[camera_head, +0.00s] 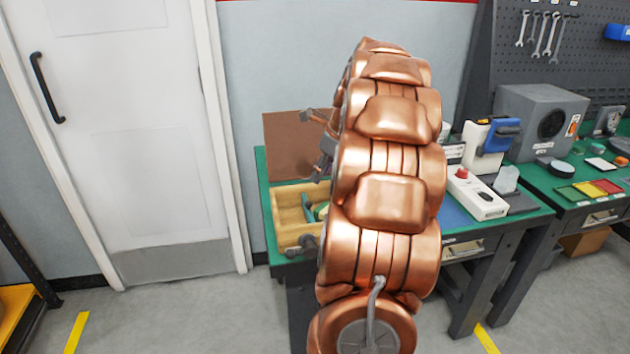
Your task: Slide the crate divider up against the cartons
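A light wooden crate (286,236) sits at the left end of the green-topped bench, partly behind my copper arm. A slim teal-green piece (307,207) stands inside it; I cannot tell if this is the divider. A paler rounded item shows beside it at the arm's edge. No cartons can be made out; the right part of the crate is hidden by my arm. Grey parts that look like my gripper (322,150) stick out left of the arm, above the crate. The fingers are mostly hidden, and their opening cannot be judged.
A brown board (285,150) stands behind the crate. A dark grey fitting (301,244) is at the crate's front. Right of my arm are a white box with a red button (476,194) and a blue-and-white device (491,142). A white door (120,130) is at left.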

